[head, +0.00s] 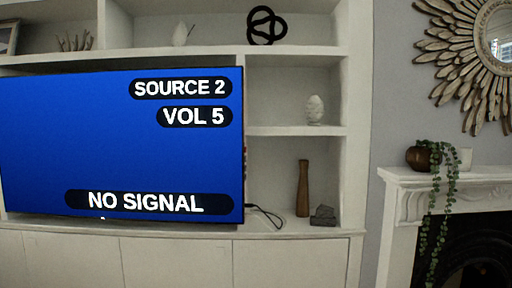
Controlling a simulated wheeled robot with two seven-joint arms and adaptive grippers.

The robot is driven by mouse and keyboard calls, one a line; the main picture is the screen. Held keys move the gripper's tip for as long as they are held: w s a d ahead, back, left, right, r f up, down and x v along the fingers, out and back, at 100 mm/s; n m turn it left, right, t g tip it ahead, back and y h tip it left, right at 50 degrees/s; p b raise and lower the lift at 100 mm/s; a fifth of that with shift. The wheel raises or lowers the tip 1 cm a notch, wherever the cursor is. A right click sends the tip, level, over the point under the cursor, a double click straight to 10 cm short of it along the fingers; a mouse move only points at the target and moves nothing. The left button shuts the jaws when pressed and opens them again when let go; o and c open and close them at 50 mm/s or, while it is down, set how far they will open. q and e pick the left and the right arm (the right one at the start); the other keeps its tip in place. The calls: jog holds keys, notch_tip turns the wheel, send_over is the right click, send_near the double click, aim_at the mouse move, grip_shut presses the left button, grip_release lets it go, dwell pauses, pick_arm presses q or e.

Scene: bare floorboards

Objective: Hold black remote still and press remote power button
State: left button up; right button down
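No remote is visible in the head view. A large television (120,150) stands on a white cabinet at the left, its screen lit blue. The screen reads "SOURCE 2", "VOL 5" and "NO SIGNAL". Neither of my grippers shows in this view, so I cannot see what they hold or how they stand to the remote.
White shelving (355,130) surrounds the television and holds a brown vase (303,188), a white ornament (315,109) and a black knot sculpture (266,25). A white fireplace (400,210) with a trailing plant (437,200) stands at the right. The floor is not in view.

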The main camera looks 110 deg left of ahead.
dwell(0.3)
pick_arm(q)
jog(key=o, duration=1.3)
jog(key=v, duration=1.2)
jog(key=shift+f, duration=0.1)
